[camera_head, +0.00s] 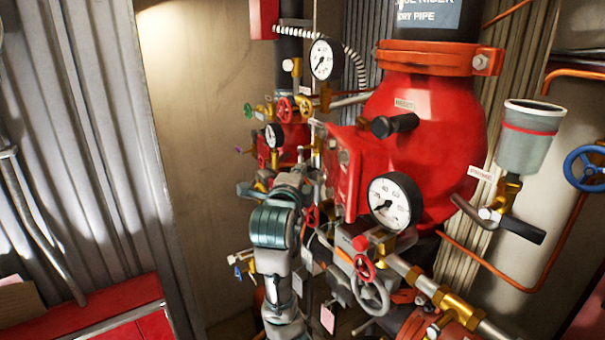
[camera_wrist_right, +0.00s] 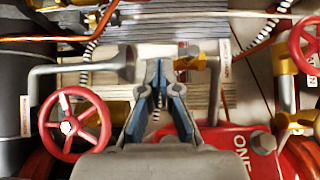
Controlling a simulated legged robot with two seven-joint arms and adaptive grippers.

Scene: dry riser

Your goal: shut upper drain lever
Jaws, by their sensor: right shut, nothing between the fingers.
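My right gripper (camera_head: 303,172) reaches up from the bottom centre of the head view into the cluster of valves left of the big red valve body (camera_head: 425,115). In the right wrist view its blue-tipped fingers (camera_wrist_right: 158,72) are together with nothing between them. The tips lie between a grey funnel-like fitting (camera_wrist_right: 118,65) on a bent pipe and a brass fitting (camera_wrist_right: 196,62). I cannot tell which part is the upper drain lever. A black-handled lever (camera_head: 522,230) on a brass valve sits under the grey cup at right, well away from the gripper. My left gripper is out of view.
Gauges (camera_head: 394,200) and (camera_head: 324,60) stick out near the arm. A red handwheel (camera_wrist_right: 75,125) is left of the fingers, and another (camera_wrist_right: 308,45) is at right. A blue handwheel (camera_head: 588,168) is at far right. Open room lies before the beige wall (camera_head: 205,150).

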